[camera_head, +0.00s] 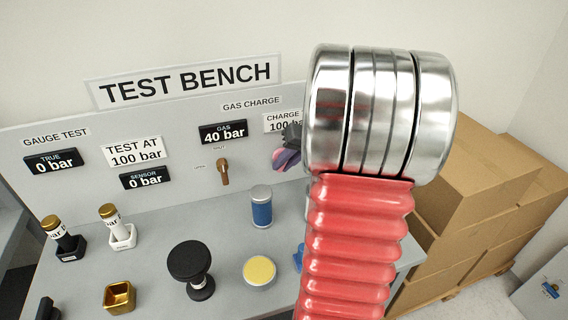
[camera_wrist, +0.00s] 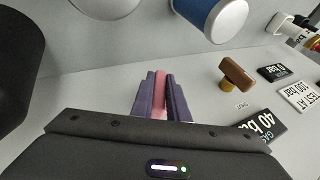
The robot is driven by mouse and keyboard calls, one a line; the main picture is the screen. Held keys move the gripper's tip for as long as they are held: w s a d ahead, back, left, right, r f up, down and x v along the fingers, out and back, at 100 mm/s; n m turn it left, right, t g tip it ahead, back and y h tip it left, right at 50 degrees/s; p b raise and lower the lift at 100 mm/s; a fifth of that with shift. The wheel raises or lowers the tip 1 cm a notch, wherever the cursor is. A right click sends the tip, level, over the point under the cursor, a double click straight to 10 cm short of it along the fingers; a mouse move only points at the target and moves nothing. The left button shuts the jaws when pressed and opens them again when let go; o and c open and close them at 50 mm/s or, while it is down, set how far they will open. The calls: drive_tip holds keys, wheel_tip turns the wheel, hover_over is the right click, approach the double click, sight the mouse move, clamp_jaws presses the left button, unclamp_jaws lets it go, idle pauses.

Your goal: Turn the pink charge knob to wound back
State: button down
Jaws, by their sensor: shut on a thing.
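The pink charge knob shows in the wrist view (camera_wrist: 160,92) as a narrow pink piece between the two purple fingers of my gripper (camera_wrist: 161,98). My gripper is shut on it, with one finger on each side. In the head view, my gripper (camera_head: 287,158) is at the bench's back panel under the gas charge label, and a bit of pink shows by the purple fingers. My own red and silver arm hides much of that area. The knob's marks and pointer are hidden, so its setting cannot be read. The gas display (camera_head: 223,132) reads 40 bar.
A brown shut-off handle (camera_head: 223,172) sticks out of the panel left of my gripper. A blue cylinder (camera_head: 261,207) stands on the bench below. A black knob-topped piece (camera_head: 190,262) and a yellow-topped disc (camera_head: 259,271) are nearer. Cardboard boxes (camera_head: 485,190) are stacked at right.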

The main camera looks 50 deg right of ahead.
idle(0.3)
drive_tip(key=shift+f+m+t+y, duration=0.15)
drive_tip(key=shift+m+t+y, duration=0.15)
drive_tip(key=shift+t+y, duration=0.35)
drive_tip(key=shift+m+t+y, duration=0.3)
drive_tip(key=shift+t+y, duration=0.35)
drive_tip(key=shift+y, duration=0.4)
drive_tip(key=c, duration=1.7)
unclamp_jaws()
drive_tip(key=v, duration=1.4)
drive_tip(key=shift+w, duration=0.1)
